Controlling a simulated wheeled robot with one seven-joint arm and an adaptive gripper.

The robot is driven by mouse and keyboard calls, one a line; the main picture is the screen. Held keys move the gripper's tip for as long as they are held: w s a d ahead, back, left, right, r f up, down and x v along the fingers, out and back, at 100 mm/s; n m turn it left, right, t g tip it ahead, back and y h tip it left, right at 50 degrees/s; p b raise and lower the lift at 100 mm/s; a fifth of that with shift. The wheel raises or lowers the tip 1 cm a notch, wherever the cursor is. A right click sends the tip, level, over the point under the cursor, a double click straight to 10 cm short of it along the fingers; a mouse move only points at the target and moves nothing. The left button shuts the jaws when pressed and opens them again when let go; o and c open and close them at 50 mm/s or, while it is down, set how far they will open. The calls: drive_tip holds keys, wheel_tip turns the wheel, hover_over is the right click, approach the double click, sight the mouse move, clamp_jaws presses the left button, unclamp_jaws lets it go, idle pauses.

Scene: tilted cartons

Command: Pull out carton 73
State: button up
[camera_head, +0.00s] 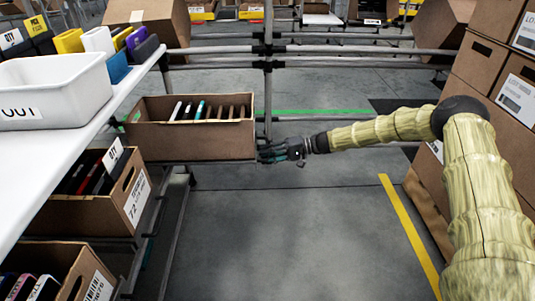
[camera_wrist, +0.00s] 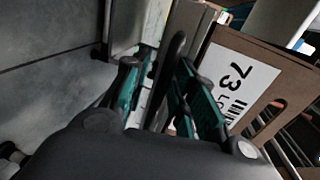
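Carton 73 is a brown open-topped carton. Its white label with "73" (camera_wrist: 236,80) shows at the right of the wrist view. In the head view, the brown carton (camera_head: 200,143) beside my gripper holds several thin upright items; its label face cannot be read there. My gripper (camera_head: 268,152) is just right of that carton's lower right corner. In the wrist view, my gripper's dark and teal fingers (camera_wrist: 158,80) stand apart, left of the label, with no carton wall clearly between them. I cannot tell whether they touch the carton.
A carton labelled 72 (camera_head: 85,208) sits nearer on the left rack, with another carton (camera_head: 88,275) below. A white bin (camera_head: 55,88) stands on the white shelf above. Stacked boxes (camera_head: 485,58) stand at right. The grey floor (camera_head: 300,235) between is clear.

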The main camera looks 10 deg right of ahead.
drive_tip(key=shift+r, duration=0.15)
drive_tip(key=v, duration=1.2)
idle(0.4)
